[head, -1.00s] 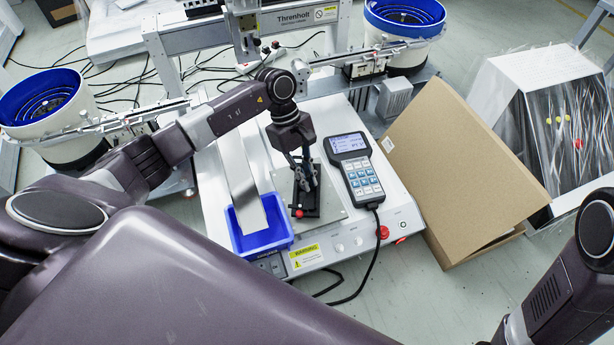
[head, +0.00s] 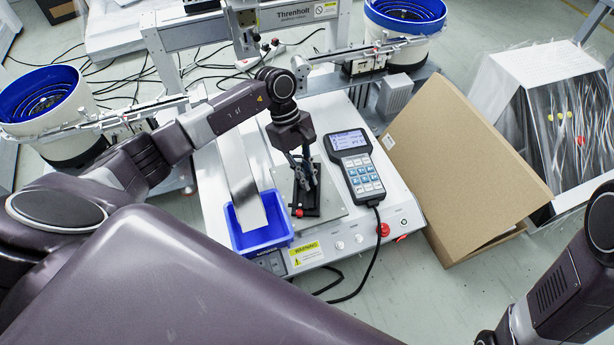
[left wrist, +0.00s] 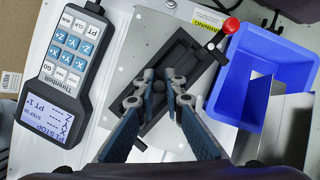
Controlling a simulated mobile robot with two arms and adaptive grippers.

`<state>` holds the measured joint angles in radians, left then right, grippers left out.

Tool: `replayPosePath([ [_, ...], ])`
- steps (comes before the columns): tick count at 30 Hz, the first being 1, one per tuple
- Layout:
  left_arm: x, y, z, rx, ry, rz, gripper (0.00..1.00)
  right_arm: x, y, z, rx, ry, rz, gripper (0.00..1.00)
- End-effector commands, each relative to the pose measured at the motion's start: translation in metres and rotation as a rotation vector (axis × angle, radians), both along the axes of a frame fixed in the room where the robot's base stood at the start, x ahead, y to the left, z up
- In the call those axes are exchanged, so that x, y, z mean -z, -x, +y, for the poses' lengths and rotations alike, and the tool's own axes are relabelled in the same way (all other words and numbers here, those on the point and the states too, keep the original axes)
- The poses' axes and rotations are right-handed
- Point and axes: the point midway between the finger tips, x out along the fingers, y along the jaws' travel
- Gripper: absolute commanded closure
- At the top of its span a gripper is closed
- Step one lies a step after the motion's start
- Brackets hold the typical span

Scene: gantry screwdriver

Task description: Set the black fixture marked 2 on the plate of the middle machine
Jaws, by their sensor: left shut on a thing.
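The black fixture (head: 308,202) lies on the grey metal plate (head: 329,208) of the machine in front of me. It is a long dark block with a recess and a red-knobbed lever at one end. In the left wrist view the fixture (left wrist: 183,62) rests slightly turned on the plate (left wrist: 128,60). My left gripper (head: 305,187) reaches down over the fixture from above, and its fingers (left wrist: 165,90) are closed on its middle part. No number on the fixture is readable. My right arm shows at the lower right, but its gripper is out of view.
A blue bin (head: 262,238) with a metal chute stands left of the plate. A keypad controller (head: 354,165) lies to the right. Bowl feeders (head: 45,110) stand behind.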

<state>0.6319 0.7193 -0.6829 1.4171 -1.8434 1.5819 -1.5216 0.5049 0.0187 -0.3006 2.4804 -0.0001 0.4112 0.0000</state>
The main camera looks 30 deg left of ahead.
Motion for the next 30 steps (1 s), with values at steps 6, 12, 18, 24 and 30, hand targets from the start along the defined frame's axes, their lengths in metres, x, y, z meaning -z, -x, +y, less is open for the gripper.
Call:
replayPosePath([
  [6, 0.0, -0.001, 0.0, 0.0, 0.002, -0.003, 0.74, -0.003, 0.003, 0.0, -0.001, -0.003, -0.007, 1.0],
  [12, 0.0, 0.0, 0.0, 0.0, 0.0, -0.001, 0.7, -0.002, 0.003, -0.001, -0.002, -0.004, -0.008, 1.0],
  [18, -0.003, -0.001, 0.003, -0.001, -0.002, 0.0, 0.7, -0.001, 0.003, -0.001, 0.001, 0.0, -0.007, 1.0],
  [24, -0.034, -0.006, 0.015, -0.002, -0.003, -0.005, 0.7, -0.001, 0.002, 0.0, 0.001, 0.0, -0.006, 1.0],
  [30, -0.075, -0.012, 0.03, -0.002, -0.002, -0.004, 0.7, -0.001, 0.002, 0.0, 0.0, -0.001, -0.006, 1.0],
])
